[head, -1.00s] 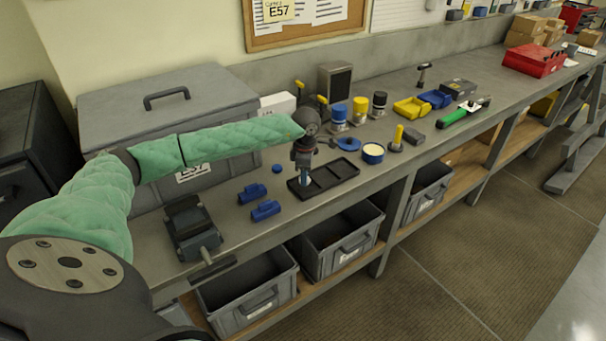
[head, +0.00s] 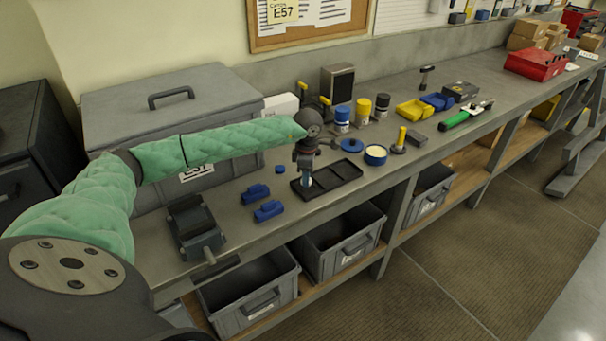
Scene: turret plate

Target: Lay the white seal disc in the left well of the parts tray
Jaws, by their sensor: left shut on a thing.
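The black parts tray (head: 343,184) lies on the grey bench, its wells in a row. My left gripper (head: 307,182) points straight down at the left well of the tray. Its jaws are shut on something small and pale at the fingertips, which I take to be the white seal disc. The fingers hide most of it, and I cannot tell whether it touches the well floor. My right gripper is not in view.
Right of the tray stand an open blue tin (head: 375,155) with cream contents and a yellow-handled tool (head: 400,139). A blue lid (head: 352,146) lies behind. Blue clips (head: 268,211) and a dark vise (head: 194,228) are at left. A big grey case (head: 170,110) stands behind my arm.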

